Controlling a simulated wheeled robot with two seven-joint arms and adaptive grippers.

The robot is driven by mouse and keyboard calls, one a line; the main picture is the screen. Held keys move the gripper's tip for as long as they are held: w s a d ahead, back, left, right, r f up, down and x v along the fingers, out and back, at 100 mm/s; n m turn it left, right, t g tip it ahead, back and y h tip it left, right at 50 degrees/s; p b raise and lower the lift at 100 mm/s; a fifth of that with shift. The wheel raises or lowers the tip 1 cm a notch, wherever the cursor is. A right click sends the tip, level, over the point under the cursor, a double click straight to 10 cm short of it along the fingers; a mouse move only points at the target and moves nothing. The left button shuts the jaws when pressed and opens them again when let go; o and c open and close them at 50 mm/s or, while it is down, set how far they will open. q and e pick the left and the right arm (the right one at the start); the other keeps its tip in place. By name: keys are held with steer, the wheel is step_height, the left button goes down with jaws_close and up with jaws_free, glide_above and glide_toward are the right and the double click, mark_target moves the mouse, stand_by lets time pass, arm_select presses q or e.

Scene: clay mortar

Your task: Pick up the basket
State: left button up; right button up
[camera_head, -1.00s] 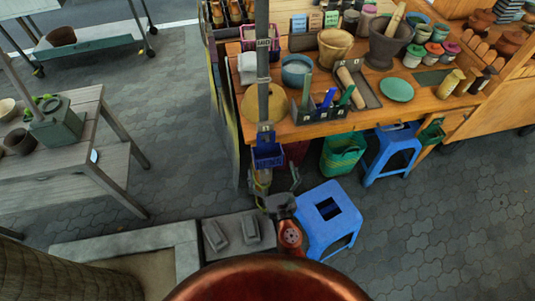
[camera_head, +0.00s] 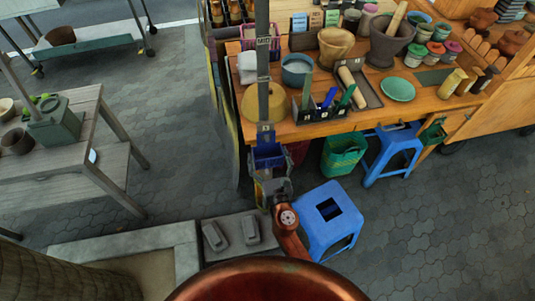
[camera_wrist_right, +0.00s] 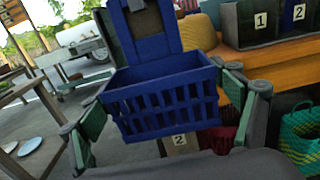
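The small blue basket (camera_head: 268,160) hangs on the grey post in front of the workbench. My right gripper (camera_head: 271,180) has come up from below in the head view. In the right wrist view its green-padded fingers stand on either side of the basket, close to its side walls. The gripper looks open; whether the pads touch the basket I cannot tell. My left gripper is in neither view.
A blue stool (camera_head: 328,215) stands right of my right arm. A green woven basket (camera_head: 343,155) and another blue stool (camera_head: 393,152) are under the workbench. The wooden workbench (camera_head: 300,130) carries pots, jars and a tool rack.

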steer(key=c, duration=0.8)
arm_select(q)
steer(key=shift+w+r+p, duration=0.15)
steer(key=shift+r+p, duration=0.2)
arm_select(e)
steer(key=shift+s+d+r, duration=0.1)
steer(key=shift+s+r, duration=0.2)
steer(key=shift+r, duration=0.1)
arm_select(q)
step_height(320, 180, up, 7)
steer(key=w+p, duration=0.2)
steer(key=p, duration=0.5)
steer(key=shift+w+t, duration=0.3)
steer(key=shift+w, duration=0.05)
arm_select(e)
steer(key=shift+s+d+r, duration=0.45)
steer(key=shift+s+r, duration=1)
steer(key=shift+s, duration=0.75)
steer(key=shift+s+d+r, duration=0.45)
steer(key=shift+s+r, duration=1)
steer(key=shift+s, duration=0.75)
steer(key=shift+s+d+r, duration=0.45)
steer(key=shift+s+r, duration=1)
steer(key=shift+s, duration=0.75)
